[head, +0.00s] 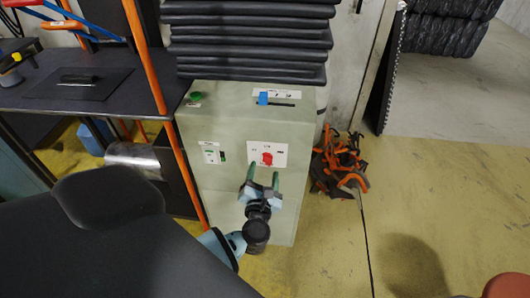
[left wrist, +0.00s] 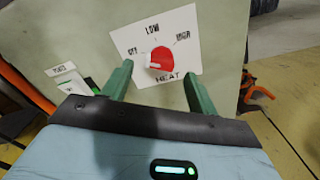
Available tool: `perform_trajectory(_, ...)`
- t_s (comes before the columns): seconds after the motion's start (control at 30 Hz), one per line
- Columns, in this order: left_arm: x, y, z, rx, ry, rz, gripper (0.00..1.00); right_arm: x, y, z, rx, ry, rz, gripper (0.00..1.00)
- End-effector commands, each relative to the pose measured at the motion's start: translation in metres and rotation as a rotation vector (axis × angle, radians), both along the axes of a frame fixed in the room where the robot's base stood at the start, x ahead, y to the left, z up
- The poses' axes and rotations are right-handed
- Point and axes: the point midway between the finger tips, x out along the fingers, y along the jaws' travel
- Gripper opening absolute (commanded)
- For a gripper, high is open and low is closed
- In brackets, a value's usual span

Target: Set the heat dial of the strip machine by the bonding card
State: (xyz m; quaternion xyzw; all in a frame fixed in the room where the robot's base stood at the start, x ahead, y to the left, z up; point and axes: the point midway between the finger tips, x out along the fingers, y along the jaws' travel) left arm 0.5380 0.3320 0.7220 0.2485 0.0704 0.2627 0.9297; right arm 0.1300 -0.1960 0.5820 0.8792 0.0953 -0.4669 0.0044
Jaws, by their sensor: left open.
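The strip machine (head: 232,118) is a pale green-grey cabinet. The red heat dial (head: 267,158) sits on a white plate on its front. In the left wrist view, the dial (left wrist: 161,58) has OFF, LOW and HIGH around it and HEAT below. A pale mark shows at its lower left, on the OFF side. My left gripper (head: 263,172) is open in front of the dial. In the left wrist view its green fingers (left wrist: 157,86) stand apart below the dial, with nothing between them. I cannot make out a bonding card. My right gripper is not in view.
A blue slider (head: 263,98) and a green button (head: 196,96) are on top. Black folded material (head: 250,40) is stacked behind.

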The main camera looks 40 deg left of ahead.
Motion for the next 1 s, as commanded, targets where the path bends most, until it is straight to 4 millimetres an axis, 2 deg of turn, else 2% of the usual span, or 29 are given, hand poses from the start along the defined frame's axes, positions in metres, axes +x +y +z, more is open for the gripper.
perform_trajectory(0.1,0.015,0.008,0.0,0.003,0.0,-0.001,0.59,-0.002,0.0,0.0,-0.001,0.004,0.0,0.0)
perform_trajectory(0.23,0.024,0.015,0.0,0.002,0.0,0.0,0.59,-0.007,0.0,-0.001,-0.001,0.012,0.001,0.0)
perform_trajectory(0.6,0.028,0.017,0.0,0.001,0.001,-0.001,0.59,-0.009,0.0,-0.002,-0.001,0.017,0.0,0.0)
perform_trajectory(0.93,0.028,0.017,0.0,0.001,0.001,-0.001,0.16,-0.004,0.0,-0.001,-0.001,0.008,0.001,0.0)
perform_trajectory(1.0,0.028,0.017,0.0,0.001,0.001,-0.001,0.14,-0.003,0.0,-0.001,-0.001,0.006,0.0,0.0)
